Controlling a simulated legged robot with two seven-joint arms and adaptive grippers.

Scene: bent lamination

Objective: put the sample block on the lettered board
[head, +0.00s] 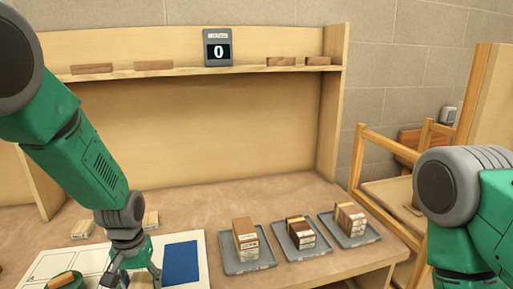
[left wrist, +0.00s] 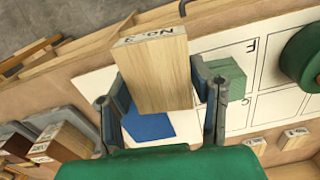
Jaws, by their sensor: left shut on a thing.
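My left gripper (head: 130,274) is low over the lettered board (head: 205,243) at the bottom left of the head view. In the left wrist view the gripper (left wrist: 162,95) is shut on a light wooden block (left wrist: 158,75), the sample block, with a printed "No." label on its end. The head view does not show this block clearly. The board (left wrist: 262,75) is white with ruled cells, a letter F and a blue patch (left wrist: 148,125). The blue patch (head: 181,262) lies right of the gripper in the head view. My right gripper is out of view.
Three grey trays (head: 263,264) with wooden blocks (head: 245,240) stand right of the board. Small labelled blocks (head: 82,229) lie behind it. A green round object (head: 76,284) is at its left.

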